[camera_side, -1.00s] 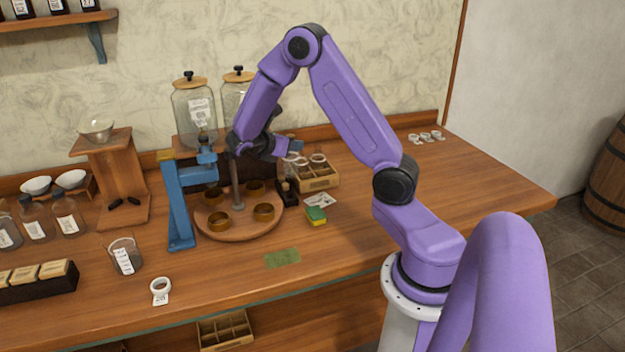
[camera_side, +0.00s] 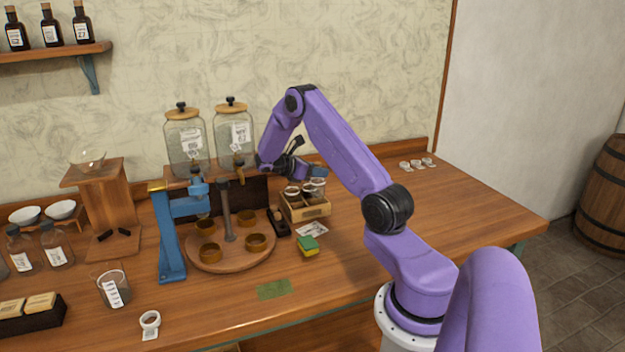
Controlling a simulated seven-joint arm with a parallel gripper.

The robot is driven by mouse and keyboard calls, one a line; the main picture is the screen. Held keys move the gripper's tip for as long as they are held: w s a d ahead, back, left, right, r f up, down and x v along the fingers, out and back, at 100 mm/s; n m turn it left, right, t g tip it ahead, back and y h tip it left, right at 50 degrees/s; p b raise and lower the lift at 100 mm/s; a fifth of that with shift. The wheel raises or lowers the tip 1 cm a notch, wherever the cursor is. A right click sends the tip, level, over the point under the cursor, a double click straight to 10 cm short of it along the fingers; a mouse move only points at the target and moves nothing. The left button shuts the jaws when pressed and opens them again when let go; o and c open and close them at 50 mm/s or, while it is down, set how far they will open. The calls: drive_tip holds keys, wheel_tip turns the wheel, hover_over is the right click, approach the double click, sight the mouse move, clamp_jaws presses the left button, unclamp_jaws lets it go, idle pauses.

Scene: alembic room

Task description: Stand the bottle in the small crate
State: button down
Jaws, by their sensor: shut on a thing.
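The small crate (camera_side: 310,213) is a light wooden box with a label on its front, standing on the bench right of the round wooden stand. Several small round-topped vessels show in and over it. My gripper (camera_side: 318,175) is low over the crate's back right part, with its blue finger area visible. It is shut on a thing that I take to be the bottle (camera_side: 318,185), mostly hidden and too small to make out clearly. I cannot tell whether the bottle touches the crate's floor.
The round stand (camera_side: 232,262) with several brown cups and a post is left of the crate. Two glass jars (camera_side: 234,137) stand behind left.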

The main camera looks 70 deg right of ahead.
sight(311, 184)
drive_tip(key=shift+f, duration=2.7)
drive_tip(key=shift+f, duration=0.15)
drive_tip(key=c, duration=0.8)
unclamp_jaws()
drive_tip(key=shift+c, duration=0.2)
drive_tip(key=shift+w+a+r, duration=0.15)
drive_tip(key=shift+r, duration=0.05)
drive_tip(key=v, duration=0.7)
drive_tip(key=shift+a, duration=0.15)
